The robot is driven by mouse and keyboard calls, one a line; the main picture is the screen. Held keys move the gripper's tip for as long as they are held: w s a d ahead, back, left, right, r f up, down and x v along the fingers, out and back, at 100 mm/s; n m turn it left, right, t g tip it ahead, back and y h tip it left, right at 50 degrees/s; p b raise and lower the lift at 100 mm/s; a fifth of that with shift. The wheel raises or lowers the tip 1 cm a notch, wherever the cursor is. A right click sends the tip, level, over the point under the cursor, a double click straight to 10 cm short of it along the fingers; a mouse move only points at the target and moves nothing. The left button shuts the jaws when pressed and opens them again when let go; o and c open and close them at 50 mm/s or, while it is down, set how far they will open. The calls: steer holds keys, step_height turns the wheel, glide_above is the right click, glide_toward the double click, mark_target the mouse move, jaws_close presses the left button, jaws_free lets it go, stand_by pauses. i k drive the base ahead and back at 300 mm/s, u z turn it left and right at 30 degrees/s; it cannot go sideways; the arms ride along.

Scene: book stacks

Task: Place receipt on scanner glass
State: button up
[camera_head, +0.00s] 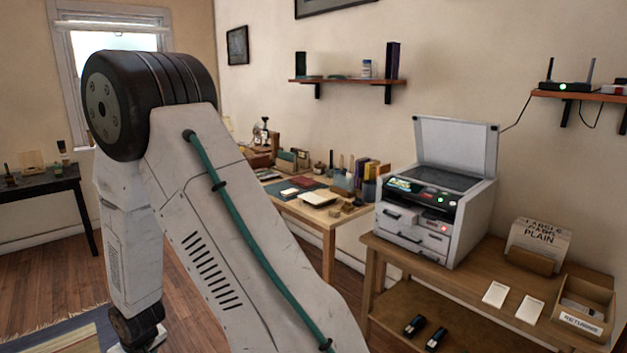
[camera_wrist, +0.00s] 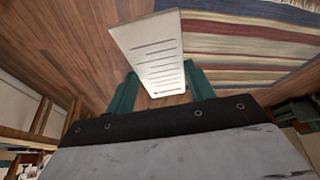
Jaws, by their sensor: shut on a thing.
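My gripper (camera_wrist: 163,82) shows in the wrist view with its two teal fingers shut on the receipt (camera_wrist: 148,48), a white slip with dark printed lines. The receipt sticks out beyond the fingertips, over the wooden floor. In the head view my arm fills the left side, and the receipt cannot be made out there. The scanner (camera_head: 427,224) stands on a wooden table at the right with its lid (camera_head: 455,143) raised. The dark scanner glass (camera_head: 440,178) is exposed and looks bare. My gripper is well apart from the scanner.
The scanner table (camera_head: 470,275) also bears two white slips (camera_head: 496,294), a label holder (camera_head: 537,246) and a returns box (camera_head: 583,310). A cluttered desk (camera_head: 300,208) stands behind. A striped rug (camera_wrist: 245,50) lies on the floor. Wall shelves hang above.

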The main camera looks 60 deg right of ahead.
mark_target(451, 180)
steer(key=u, duration=0.2)
steer(key=i, duration=1.75)
steer(key=z, duration=3.4)
